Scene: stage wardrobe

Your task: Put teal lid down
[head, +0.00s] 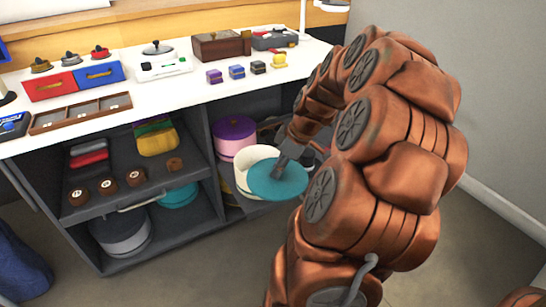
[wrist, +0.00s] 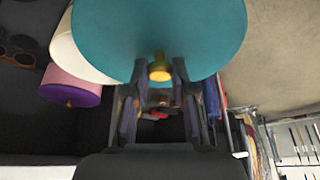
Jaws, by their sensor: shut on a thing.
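The teal lid (head: 277,182) is a flat round disc held in front of the right part of the shelf unit. In the wrist view the teal lid (wrist: 160,28) fills the top middle, with a small gold knob (wrist: 159,66) on it. My gripper (head: 283,167) is shut on the knob; its two fingers (wrist: 158,76) stand on either side of it. A cream round box (head: 243,172) is just behind and left of the lid, partly hidden by it. I cannot tell whether the lid touches it.
A teal round box (head: 178,196) and a grey round box (head: 122,232) are on the lower left shelf. The white counter (head: 200,92) above holds drawers and small items. The floor (head: 220,265) in front is clear.

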